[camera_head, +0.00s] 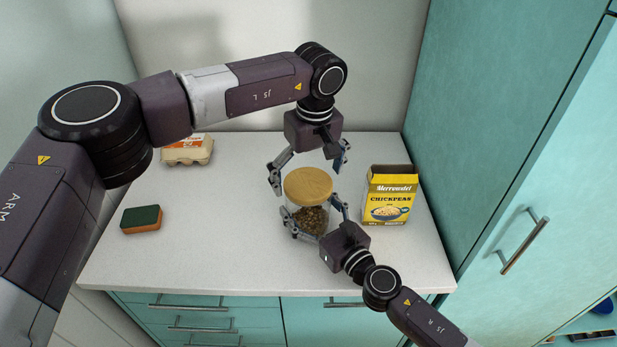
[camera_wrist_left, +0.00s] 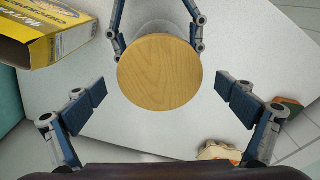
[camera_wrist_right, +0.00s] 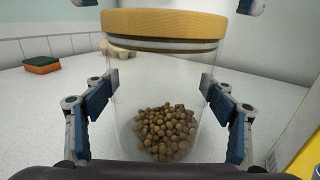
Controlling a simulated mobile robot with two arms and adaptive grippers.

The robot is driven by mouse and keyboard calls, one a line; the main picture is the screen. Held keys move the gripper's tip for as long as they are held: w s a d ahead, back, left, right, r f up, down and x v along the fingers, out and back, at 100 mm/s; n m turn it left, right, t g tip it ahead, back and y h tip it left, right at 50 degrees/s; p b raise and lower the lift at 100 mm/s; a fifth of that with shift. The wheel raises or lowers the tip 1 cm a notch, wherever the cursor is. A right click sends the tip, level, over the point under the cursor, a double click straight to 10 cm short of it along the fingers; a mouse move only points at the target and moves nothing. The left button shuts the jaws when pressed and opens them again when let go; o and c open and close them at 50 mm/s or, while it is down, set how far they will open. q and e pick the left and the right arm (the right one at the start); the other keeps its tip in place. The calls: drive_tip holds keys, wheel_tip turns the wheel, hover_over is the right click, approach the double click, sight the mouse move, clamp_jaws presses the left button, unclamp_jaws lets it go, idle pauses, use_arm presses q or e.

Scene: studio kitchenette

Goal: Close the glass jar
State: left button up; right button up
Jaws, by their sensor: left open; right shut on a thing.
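The glass jar (camera_head: 312,221) stands upright on the counter, part filled with brown chickpea-like bits, and shows large in the right wrist view (camera_wrist_right: 165,100). A round wooden lid (camera_head: 309,185) sits level on its mouth, with a pale ring under it in the right wrist view (camera_wrist_right: 165,22). My right gripper (camera_head: 316,216) is shut on the jar's body, a finger on each side. My left gripper (camera_head: 309,172) is open above the lid, pointing down; the left wrist view shows the lid (camera_wrist_left: 160,72) beyond its spread fingers, apart from them.
A yellow chickpeas box (camera_head: 390,198) stands right of the jar, near the teal cabinet (camera_head: 500,150). An egg carton (camera_head: 187,150) lies at the back left, and a green and orange sponge (camera_head: 142,219) at the left. The counter (camera_head: 220,240) between sponge and jar is clear.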

sight(320, 220)
use_arm(q)
wheel_tip(320, 220, up, 12)
drive_tip(key=s, duration=0.1)
drive_tip(key=shift+s+d, duration=0.15)
drive_tip(key=shift+d, duration=0.2)
use_arm(e)
drive_tip(key=o, duration=1.8)
drive_tip(key=shift+c, duration=0.2)
drive_tip(key=v, duration=1)
drive_tip(key=shift+s, duration=0.35)
drive_tip(key=shift+s+d, duration=0.5)
